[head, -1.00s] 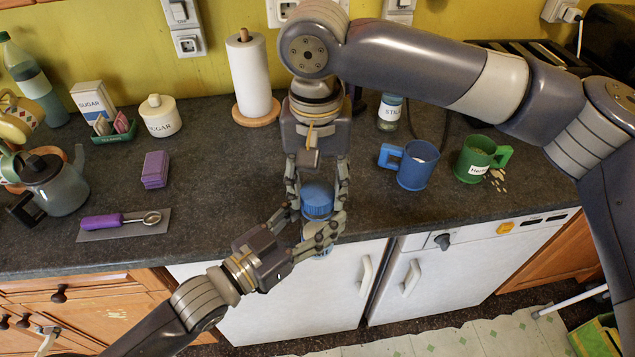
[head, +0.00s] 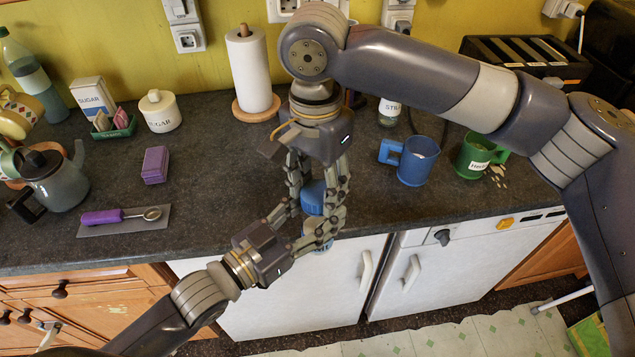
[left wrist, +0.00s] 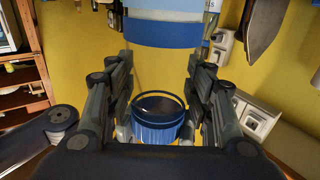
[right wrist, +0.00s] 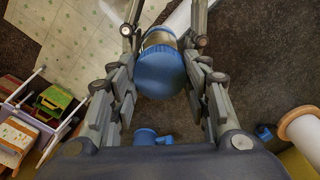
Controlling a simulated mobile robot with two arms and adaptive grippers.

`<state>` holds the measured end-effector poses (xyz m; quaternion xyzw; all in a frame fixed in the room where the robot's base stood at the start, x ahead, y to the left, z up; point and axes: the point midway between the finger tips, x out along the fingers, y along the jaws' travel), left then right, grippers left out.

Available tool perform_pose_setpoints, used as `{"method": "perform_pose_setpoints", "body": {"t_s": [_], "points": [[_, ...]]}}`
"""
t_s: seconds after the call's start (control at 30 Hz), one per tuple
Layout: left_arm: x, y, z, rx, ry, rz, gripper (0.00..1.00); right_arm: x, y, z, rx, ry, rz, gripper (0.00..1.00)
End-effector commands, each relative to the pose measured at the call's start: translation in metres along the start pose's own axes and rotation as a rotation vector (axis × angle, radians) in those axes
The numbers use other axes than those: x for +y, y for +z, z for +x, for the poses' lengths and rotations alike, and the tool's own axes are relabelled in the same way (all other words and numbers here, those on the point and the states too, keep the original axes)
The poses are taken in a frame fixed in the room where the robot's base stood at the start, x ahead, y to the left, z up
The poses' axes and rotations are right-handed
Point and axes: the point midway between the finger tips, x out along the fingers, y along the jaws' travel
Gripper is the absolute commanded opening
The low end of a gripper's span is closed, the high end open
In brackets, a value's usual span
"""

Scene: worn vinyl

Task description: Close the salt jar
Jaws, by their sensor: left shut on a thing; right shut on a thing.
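The blue lid (head: 313,195) is between the fingers of my right gripper (head: 319,208), which comes down from above and is shut on it. Its ribbed side and dark hollow underside show in the left wrist view (left wrist: 157,130). The salt jar (head: 318,243) is below the lid, held from the side by my left gripper (head: 306,231). The jar's blue-banded body shows in the left wrist view (left wrist: 165,28), with a gap between it and the lid. The right wrist view shows the lid's top (right wrist: 160,73) covering much of the jar. The fingers hide parts of both.
A paper towel roll (head: 252,70) stands behind, a blue mug (head: 416,163) and a green mug (head: 473,158) to the right. A purple box (head: 155,165), a scoop (head: 120,216) and a kettle (head: 57,180) are on the left. The jar is near the counter's front edge.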

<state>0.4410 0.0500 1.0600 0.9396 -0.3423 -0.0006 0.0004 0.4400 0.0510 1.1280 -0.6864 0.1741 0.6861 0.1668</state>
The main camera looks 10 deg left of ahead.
Motion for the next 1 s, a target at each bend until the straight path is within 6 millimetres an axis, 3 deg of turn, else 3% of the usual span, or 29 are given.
{"method": "perform_pose_setpoints", "body": {"t_s": [0.3,0.5,0.93,0.97,1.0], "points": [[0.0002,-0.0006,0.0,0.001,0.0,0.0,0.0,-0.0012,0.0005,0.0002,-0.005,0.001,0.525,0.35],[0.0003,-0.0005,0.0,0.001,0.001,0.0,0.0,-0.0015,0.0002,0.0001,-0.007,0.001,0.771,0.35],[0.0007,-0.0004,0.0,0.001,0.001,0.0,0.0,-0.0018,-0.0002,-0.0002,-0.007,0.0,0.842,0.35],[0.0007,-0.0004,0.0,0.001,0.001,0.0,0.0,-0.0018,-0.0002,-0.0002,-0.007,-0.001,0.842,0.51],[0.0007,-0.0004,0.0,0.001,0.001,0.0,0.0,-0.0017,-0.0002,-0.0002,-0.007,0.0,0.842,0.6]]}}
